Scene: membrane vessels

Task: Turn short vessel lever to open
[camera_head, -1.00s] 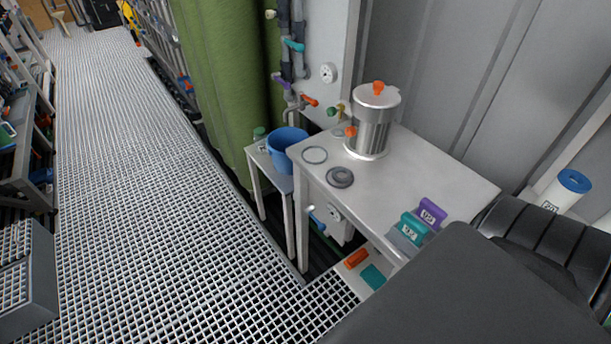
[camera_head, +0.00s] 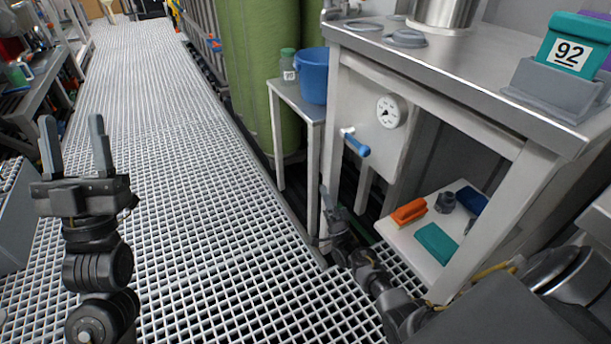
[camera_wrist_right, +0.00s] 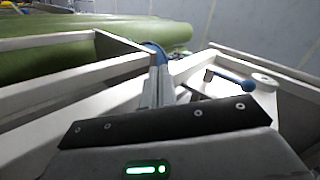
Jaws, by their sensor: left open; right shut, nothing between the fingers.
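A short lever with a blue grip (camera_head: 357,144) sticks out of a light grey panel under the steel table, left of a round gauge (camera_head: 391,111). The blue grip also shows in the right wrist view (camera_wrist_right: 236,82), to the right of my fingers. My right gripper (camera_head: 331,200) is shut and empty, low beside the table leg, below and apart from the lever; its fingers (camera_wrist_right: 160,78) show together in the right wrist view. My left gripper (camera_head: 76,145) is open and empty over the floor grating at the left, far from the lever.
A blue bucket (camera_head: 313,76) and a green-lidded jar (camera_head: 288,66) stand on a small side table. A low shelf (camera_head: 412,240) holds an orange brush (camera_head: 409,212) and a teal block (camera_head: 437,243). A metal vessel (camera_head: 447,14) stands on the steel table (camera_head: 470,55). The grating is clear.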

